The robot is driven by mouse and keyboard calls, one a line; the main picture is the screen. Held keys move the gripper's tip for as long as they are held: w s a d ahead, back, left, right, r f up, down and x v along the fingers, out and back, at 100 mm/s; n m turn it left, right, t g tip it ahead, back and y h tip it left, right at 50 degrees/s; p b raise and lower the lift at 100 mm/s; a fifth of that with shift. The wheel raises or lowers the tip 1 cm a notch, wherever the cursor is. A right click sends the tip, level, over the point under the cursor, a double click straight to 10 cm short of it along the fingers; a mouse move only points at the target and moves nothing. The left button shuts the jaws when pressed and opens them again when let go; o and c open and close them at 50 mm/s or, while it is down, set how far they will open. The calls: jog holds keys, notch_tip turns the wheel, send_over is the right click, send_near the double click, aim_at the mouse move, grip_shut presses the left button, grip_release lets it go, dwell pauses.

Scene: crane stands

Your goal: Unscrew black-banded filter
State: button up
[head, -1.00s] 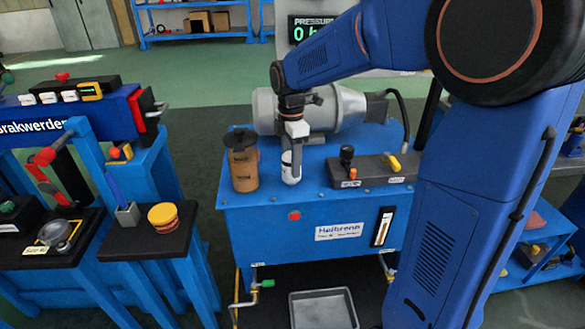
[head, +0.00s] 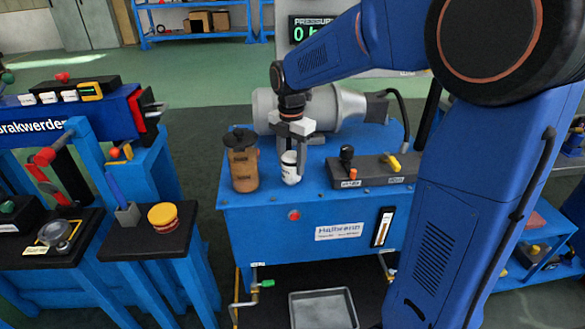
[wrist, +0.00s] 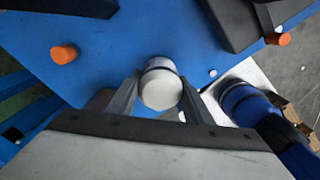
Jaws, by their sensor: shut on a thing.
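The black-banded filter (head: 290,168) is a white upright canister with a dark band, standing at the front of the blue power unit (head: 260,205). My gripper (head: 292,150) points down from above and is shut on the filter. In the wrist view the filter's white round end (wrist: 161,88) lies between the two fingers of my gripper (wrist: 158,98), with a dark band behind it. In the head view the fingers partly hide the filter's upper part. I cannot tell whether the thread is engaged.
A brown canister with a black cap (head: 243,165) stands close left of the filter. A grey motor (head: 335,108) lies behind. A black valve block (head: 372,170) is to the right. A grey tray (head: 322,309) sits below the unit. A side stand holds a yellow-red tin (head: 163,217).

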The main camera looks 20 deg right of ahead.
dwell(0.3)
jog(key=n, duration=0.5)
dwell(0.4)
jog(key=n, duration=0.5)
jog(key=o, duration=1.4)
jog(key=shift+c, duration=1.1)
